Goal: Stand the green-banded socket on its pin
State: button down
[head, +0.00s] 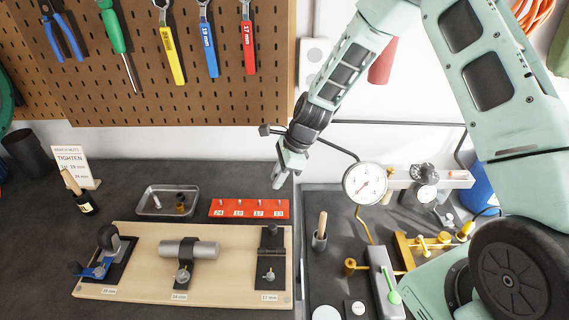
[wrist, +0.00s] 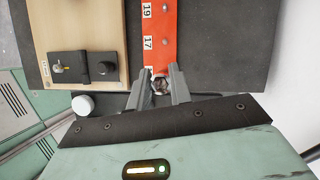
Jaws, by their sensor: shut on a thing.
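My gripper (head: 279,184) is above and near the right end of the red pin rail (head: 229,214), which lies on the dark bench. In the wrist view my gripper (wrist: 159,88) is shut on a small dark and silvery round socket (wrist: 160,86). No green band can be made out on it. The rail's pins stand bare, with white number labels along the front. In the wrist view the rail (wrist: 162,20) runs up from the fingertips, and the 17 and 19 labels read clearly. The fingers and socket cover its near end.
A metal tray (head: 143,209) to the left of the rail holds a pale piece and a dark brownish piece. A wooden fixture board (head: 140,240) lies in front of the rail. A dial gauge (head: 364,184) and brass fixtures stand to the right. A pegboard of tools is behind.

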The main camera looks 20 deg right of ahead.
jog(key=b, duration=0.4)
send_over(274, 206)
jog(key=d, duration=0.2)
jog(key=shift+a+f, duration=0.15)
jog(key=shift+f, duration=1.1)
jog(key=shift+a+f, duration=0.1)
jog(key=shift+f, duration=1.1)
jog(key=shift+f, duration=0.15)
jog(key=shift+f+b, duration=0.4)
jog(key=shift+f, duration=0.3)
jog(key=shift+f, duration=0.1)
jog(key=shift+f+b, duration=0.4)
jog(key=shift+f, duration=0.2)
jog(key=shift+f, duration=0.2)
jog(key=c, duration=1.2)
grip_release()
